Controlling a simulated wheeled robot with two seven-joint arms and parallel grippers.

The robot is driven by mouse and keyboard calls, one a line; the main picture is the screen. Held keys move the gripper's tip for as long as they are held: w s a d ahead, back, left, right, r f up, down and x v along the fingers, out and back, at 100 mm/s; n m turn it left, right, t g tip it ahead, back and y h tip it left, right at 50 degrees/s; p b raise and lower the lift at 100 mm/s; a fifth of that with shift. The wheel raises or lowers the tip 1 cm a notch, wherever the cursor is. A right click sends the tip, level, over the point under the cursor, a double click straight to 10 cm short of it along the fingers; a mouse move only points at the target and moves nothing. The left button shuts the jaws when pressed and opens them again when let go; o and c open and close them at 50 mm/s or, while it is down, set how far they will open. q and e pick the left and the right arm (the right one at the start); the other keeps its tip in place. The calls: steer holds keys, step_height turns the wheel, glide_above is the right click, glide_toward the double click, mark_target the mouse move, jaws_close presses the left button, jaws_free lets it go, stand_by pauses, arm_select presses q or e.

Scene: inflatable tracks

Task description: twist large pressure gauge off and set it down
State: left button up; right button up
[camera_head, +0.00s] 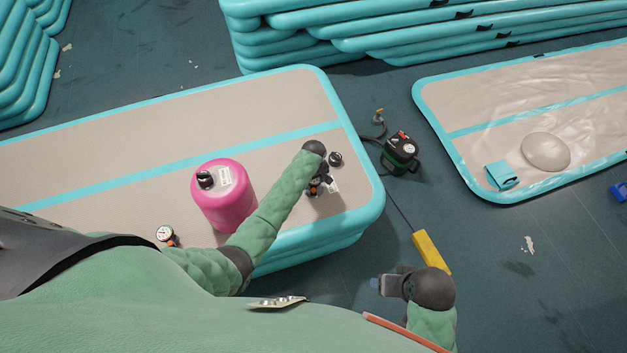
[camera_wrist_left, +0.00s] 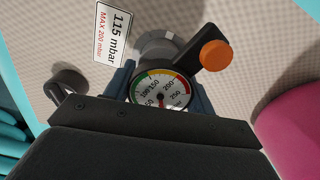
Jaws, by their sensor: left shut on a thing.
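My left gripper (camera_head: 318,184) is over the right end of the beige and turquoise inflatable track (camera_head: 268,108). In the left wrist view its blue fingers (camera_wrist_left: 160,92) are shut on a round pressure gauge (camera_wrist_left: 160,91) with a white face and a green, yellow and red scale. A grey round fitting (camera_wrist_left: 156,46) and an orange knob (camera_wrist_left: 215,54) show just beyond the gauge. Whether the gauge is still joined to the track's valve is unclear. A second gauge (camera_head: 165,233) lies near the track's front edge. My right gripper (camera_head: 390,285) is low, beyond the track's right end.
A pink cylinder (camera_head: 225,205) stands on the track beside my left forearm. A dark valve or cap (camera_head: 335,158) is near my wrist. A white tag (camera_wrist_left: 111,32) reads 115 mbar, max 200. A black pump (camera_head: 400,153) and yellow bar (camera_head: 431,252) are on the floor.

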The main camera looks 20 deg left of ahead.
arm_select(q)
steer(key=shift+r+n+p, duration=0.1)
steer(key=shift+n+p, duration=0.7)
steer(key=shift+n, duration=1.1)
steer(key=shift+p, duration=0.3)
steer(key=shift+r+p, duration=2.4)
steer(key=shift+p, duration=0.05)
